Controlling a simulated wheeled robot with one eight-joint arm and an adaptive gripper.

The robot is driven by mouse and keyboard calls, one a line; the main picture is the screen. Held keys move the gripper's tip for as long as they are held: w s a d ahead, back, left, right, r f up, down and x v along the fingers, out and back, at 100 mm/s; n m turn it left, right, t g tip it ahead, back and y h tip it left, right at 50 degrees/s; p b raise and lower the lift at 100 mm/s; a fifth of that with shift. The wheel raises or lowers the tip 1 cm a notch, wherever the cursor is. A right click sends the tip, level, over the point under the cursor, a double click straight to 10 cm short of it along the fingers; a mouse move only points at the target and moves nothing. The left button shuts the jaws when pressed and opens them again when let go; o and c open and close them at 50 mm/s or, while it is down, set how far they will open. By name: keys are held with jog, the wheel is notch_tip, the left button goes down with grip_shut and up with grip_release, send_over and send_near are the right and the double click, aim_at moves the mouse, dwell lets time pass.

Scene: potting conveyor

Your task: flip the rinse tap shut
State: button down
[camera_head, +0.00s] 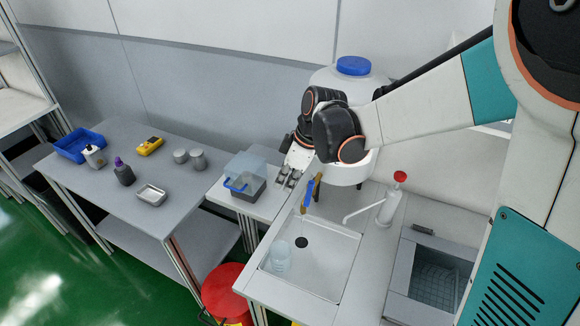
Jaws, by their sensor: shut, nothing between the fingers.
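A small brass tap with a blue lever (309,190) hangs over the back left of the white sink (335,270), below the large white tank (350,175). The lever looks roughly upright; I cannot tell for sure whether water runs from it. A second, white tap with a red knob (400,177) stands right of the sink, its spout pointing left. My gripper (290,178) is shut and empty, pointing down just left of the blue lever and apart from it in the picture. My wrist hides part of the tank.
A clear cup (280,256) stands in the sink. A clear box with a blue handle (244,178) stands left of my gripper. The left table holds a blue tray (78,146), bottles and a yellow device (150,146).

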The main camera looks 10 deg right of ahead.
aim_at(309, 193)
jog(key=shift+s+d+f+b, duration=0.2)
jog(key=shift+s+d+f, duration=0.1)
jog(key=shift+d+f, duration=0.4)
jog(key=shift+s+d+f+b, duration=0.25)
jog(key=shift+d+f, duration=0.25)
jog(key=shift+d, duration=0.25)
